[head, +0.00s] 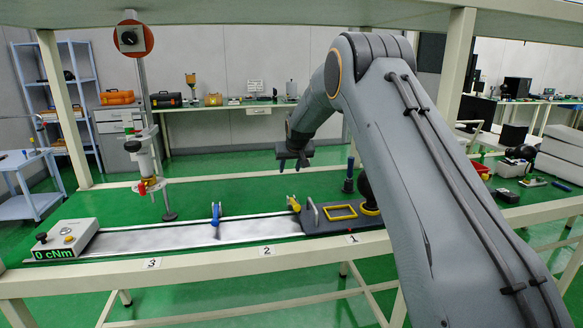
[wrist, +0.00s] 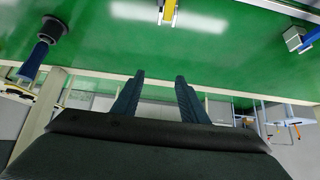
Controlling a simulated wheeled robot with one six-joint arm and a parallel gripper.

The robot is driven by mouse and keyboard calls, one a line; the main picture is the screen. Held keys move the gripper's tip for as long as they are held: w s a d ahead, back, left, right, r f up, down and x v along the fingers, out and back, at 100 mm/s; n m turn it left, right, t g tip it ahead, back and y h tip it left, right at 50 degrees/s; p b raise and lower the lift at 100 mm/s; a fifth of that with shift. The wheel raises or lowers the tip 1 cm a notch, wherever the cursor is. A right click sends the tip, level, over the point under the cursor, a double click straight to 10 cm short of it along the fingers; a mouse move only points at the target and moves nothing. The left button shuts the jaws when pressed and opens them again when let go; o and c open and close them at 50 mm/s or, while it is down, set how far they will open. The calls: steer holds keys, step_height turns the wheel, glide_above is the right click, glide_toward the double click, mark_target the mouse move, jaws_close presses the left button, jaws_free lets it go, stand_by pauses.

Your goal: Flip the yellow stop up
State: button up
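The yellow stop (head: 294,204) is a small yellow lever at the right end of the pale rail, beside the dark plate. It looks tilted, but it is too small to tell its exact angle. Part of it shows at the top edge of the wrist view (wrist: 181,4), beyond my fingertips. My gripper (head: 291,166) hangs above the green bench, behind and higher than the stop, touching nothing. In the wrist view its two fingers (wrist: 157,82) are apart with nothing between them.
A blue stop (head: 215,213) stands further left on the rail (head: 160,239). A box reading 0 cNm (head: 66,240) sits at the left end. The dark plate (head: 335,217) carries a yellow frame. A blue-handled tool (head: 348,178) stands behind it. The green bench behind the rail is mostly clear.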

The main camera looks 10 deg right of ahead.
steer(key=b+v, duration=0.1)
steer(key=v, duration=0.6)
steer(key=shift+s+r, duration=0.25)
steer(key=shift+s, duration=0.05)
